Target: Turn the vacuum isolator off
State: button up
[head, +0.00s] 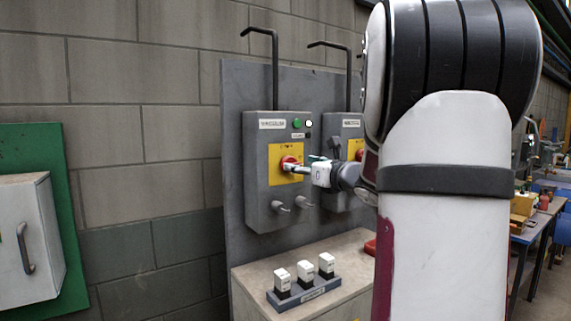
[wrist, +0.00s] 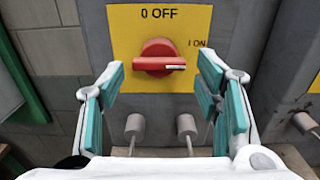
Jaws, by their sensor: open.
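A grey isolator box (head: 258,195) hangs on the grey panel, its name plate too small to read surely. It carries a red rotary knob (head: 289,162) on a yellow plate (head: 274,175). In the wrist view the knob (wrist: 160,57) lies horizontal, its white mark to the right, towards "I ON"; "0 OFF" is at the top. My gripper (head: 303,168) is in front of this box. In the wrist view my gripper (wrist: 160,75) is open, with teal-padded fingers either side of the knob; contact cannot be told.
A second box (head: 348,133) with a red knob is close on the right, partly behind my arm. Two grey studs (wrist: 134,130) project below the knob. A cabinet top (head: 250,276) below bears a rack of several white-topped blocks (head: 305,270). A white box (head: 32,225) is at left.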

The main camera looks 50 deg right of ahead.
aim_at(294, 163)
jog(key=shift+x, duration=2.15)
jog(key=shift+a, duration=0.1)
jog(key=c, duration=0.9)
